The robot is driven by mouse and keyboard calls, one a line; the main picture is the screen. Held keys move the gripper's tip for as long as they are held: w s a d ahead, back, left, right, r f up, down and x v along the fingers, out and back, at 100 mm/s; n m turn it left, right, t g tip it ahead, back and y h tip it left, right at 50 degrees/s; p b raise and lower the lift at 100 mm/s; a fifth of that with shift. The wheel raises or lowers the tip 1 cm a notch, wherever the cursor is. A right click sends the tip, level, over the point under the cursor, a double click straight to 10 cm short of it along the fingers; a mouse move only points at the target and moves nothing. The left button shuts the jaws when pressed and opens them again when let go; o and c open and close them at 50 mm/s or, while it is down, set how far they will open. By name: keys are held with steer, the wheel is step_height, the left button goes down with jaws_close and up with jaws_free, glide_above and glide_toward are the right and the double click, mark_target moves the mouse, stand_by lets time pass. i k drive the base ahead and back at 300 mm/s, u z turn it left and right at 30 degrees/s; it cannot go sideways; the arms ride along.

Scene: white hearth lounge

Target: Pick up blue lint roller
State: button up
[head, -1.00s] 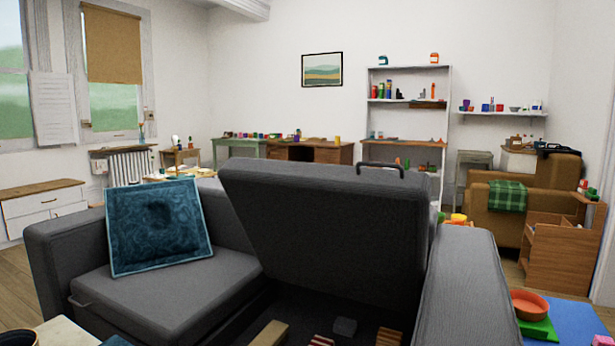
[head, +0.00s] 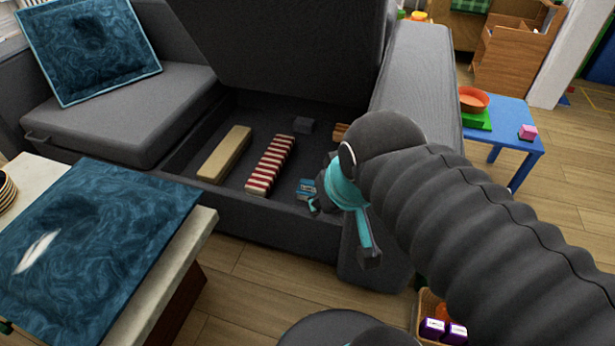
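My gripper (head: 342,232), dark with teal parts, is at the front right of the open sofa's storage box (head: 225,210). Its two fingertips are spread apart, with nothing seen between them. A small blue item with pale markings (head: 306,188) lies on the box floor just left of my gripper, partly hidden by it. I cannot tell whether it is the blue lint roller. No other thing in view is clearly a lint roller.
The raised seat (head: 290,50) stands behind. A table with a blue cushion (head: 100,240) is at left, a blue table (head: 510,125) at right.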

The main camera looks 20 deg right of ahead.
mark_target(306, 188)
steer(key=z, duration=0.5)
steer(key=k, duration=0.4)
steer(key=u, duration=0.95)
steer(key=i, duration=0.8)
steer(key=z, duration=0.5)
